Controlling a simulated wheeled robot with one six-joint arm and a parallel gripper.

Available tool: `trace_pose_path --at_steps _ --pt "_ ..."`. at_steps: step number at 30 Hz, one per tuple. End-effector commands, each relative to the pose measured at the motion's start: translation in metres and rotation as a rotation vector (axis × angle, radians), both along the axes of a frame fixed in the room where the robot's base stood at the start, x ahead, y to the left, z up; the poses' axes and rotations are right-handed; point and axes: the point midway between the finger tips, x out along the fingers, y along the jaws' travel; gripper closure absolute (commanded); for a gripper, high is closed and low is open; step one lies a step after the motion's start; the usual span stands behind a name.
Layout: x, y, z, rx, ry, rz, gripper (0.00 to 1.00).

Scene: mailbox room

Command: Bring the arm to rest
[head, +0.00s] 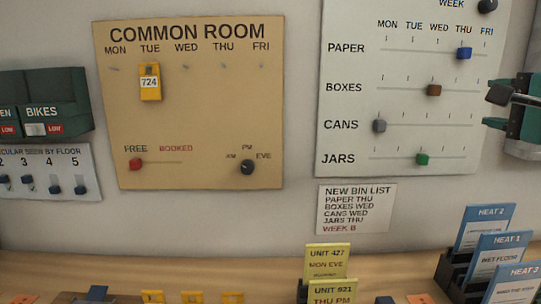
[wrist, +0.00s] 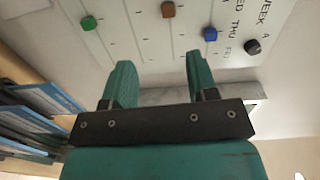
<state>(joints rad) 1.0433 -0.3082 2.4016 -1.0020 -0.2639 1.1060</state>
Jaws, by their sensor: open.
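My gripper (head: 505,103) is at the right edge of the head view, in front of the right side of the white bin board (head: 350,20). In the wrist view its two green fingers (wrist: 160,68) stand apart with nothing between them. The board lies beyond the fingertips, and the green slider (wrist: 88,23), brown slider (wrist: 168,9) and blue slider (wrist: 210,34) show there. The fingers appear clear of the sliders. Most of my arm is outside the head view.
A tan common room board (head: 200,110) hangs left of the white board. A bin list (head: 356,208) is below. Blue cards (head: 485,227) stand in a dark rack at the lower right, and yellow unit cards (head: 327,258) stand on the wooden counter (head: 200,265).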

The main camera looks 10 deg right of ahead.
Motion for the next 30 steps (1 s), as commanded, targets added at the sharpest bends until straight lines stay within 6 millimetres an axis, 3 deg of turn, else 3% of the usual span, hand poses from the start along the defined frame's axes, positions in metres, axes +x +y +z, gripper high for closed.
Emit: trace_pose_path --at_steps 5,8,11,15,18,22,25,30 --pt "0.018 0.077 -0.047 -0.186 0.206 0.263 0.47" --pt "0.014 0.138 -0.085 -0.369 0.345 0.499 0.47" --pt "-0.007 0.192 -0.122 -0.568 0.457 0.753 0.47" --pt "-0.055 0.25 -0.165 -0.86 0.554 1.129 0.47" --pt "-0.093 0.274 -0.188 -1.049 0.584 1.376 0.47" --pt "-0.131 0.287 -0.206 -1.226 0.59 1.616 0.47" --pt "-0.148 0.289 -0.212 -1.303 0.588 1.723 0.47" --pt "-0.156 0.29 -0.215 -1.34 0.586 1.773 0.47"
